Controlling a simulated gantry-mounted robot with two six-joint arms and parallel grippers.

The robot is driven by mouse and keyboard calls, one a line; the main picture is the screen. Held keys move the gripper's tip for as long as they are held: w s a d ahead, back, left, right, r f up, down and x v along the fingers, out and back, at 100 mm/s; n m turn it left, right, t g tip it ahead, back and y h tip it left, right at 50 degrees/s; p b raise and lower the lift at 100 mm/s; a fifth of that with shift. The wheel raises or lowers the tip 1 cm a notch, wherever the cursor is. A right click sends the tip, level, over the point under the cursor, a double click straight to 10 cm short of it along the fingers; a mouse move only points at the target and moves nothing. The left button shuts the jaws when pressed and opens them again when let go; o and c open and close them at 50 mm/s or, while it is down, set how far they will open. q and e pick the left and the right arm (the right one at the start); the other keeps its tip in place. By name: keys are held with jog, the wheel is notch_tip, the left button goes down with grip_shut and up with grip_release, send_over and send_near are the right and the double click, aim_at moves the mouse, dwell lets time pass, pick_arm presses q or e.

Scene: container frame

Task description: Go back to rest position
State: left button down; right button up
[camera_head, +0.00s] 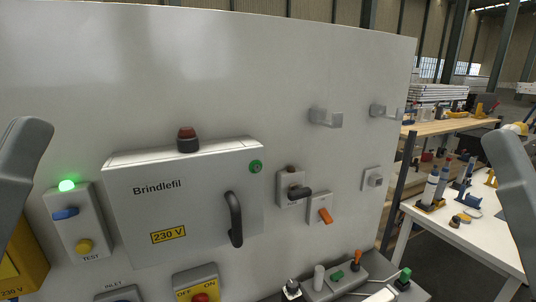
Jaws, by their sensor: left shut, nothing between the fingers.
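My left arm (20,165) shows as a grey rounded shape at the left edge, in front of the panel and apart from the controls to its right. Its gripper is shut and holds nothing; its fingertips are hard to make out. My right arm (512,185) shows as a grey link at the right edge, in front of the white table. Its gripper is out of view. The white panel (270,55) fills most of the view. It carries a box marked Brindlefil (190,215) with a black handle (234,220) and a red lamp (188,140).
A switch box with a lit green lamp (67,186) is near my left arm. Grey hooks (325,118), an orange switch (325,215) and an OFF/ON box (197,283) are on the panel. A grey tray (330,293) holds small parts. A table (460,235) stands right.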

pick_arm(q)
notch_tip(320, 180, up, 37)
jog(key=a+y+p, duration=0.3)
jog(key=y+p, duration=0.2)
jog(key=p, duration=3.3)
jog(key=shift+w+f+n, duration=0.15)
jog(key=shift+w+n, duration=0.15)
jog(key=shift+w, duration=0.05)
